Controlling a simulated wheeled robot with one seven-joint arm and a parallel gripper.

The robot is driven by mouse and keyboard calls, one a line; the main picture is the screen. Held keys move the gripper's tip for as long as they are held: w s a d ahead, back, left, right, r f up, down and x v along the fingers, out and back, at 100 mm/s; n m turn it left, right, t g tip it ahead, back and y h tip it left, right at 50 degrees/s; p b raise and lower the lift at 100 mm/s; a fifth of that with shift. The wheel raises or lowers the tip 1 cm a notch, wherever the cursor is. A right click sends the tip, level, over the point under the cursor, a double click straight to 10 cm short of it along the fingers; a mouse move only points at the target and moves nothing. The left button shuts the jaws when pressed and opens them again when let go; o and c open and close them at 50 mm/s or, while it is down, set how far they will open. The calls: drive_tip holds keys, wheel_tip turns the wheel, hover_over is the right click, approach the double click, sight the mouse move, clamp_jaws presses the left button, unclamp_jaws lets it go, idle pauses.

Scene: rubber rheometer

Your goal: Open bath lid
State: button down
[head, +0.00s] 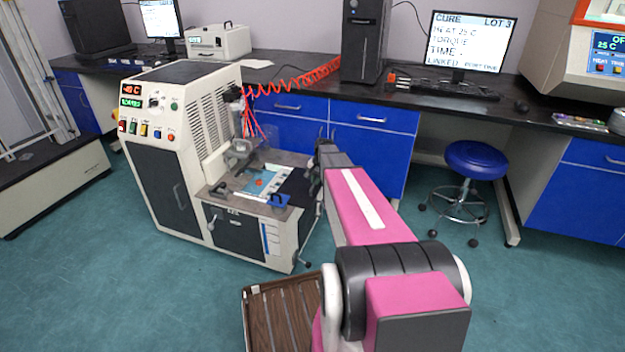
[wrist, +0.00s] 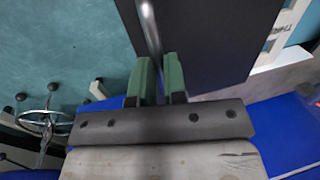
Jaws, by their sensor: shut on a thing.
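My gripper (wrist: 159,62) has green fingers, shut on a thin metal bar (wrist: 150,28) that runs up between them in the wrist view. A flat dark panel (wrist: 205,40), which looks like the bath lid, lies beside the bar on its right. How the bar joins the panel is hidden. In the head view my arm reaches to the right side of the cream test machine (head: 166,135); my gripper's fingers cannot be made out there. A dark panel (head: 294,188) also shows there on the machine's front deck, beside a pale blue-white plate. I cannot tell how far the lid is raised.
A blue stool (head: 475,160) stands on open teal floor to the right. A black-topped bench (head: 290,88) with blue drawers runs behind. A red coiled hose (head: 300,80) hangs behind the machine.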

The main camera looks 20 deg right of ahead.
drive_tip(key=c, duration=1.2)
unclamp_jaws()
drive_tip(key=shift+o, duration=0.2)
drive_tip(key=shift+r, duration=0.1)
wheel_tip(320, 180, up, 10)
drive_tip(key=s+d, duration=0.1)
drive_tip(key=shift+d+r, duration=0.25)
drive_tip(key=shift+d, duration=0.1)
drive_tip(key=shift+s, duration=0.1)
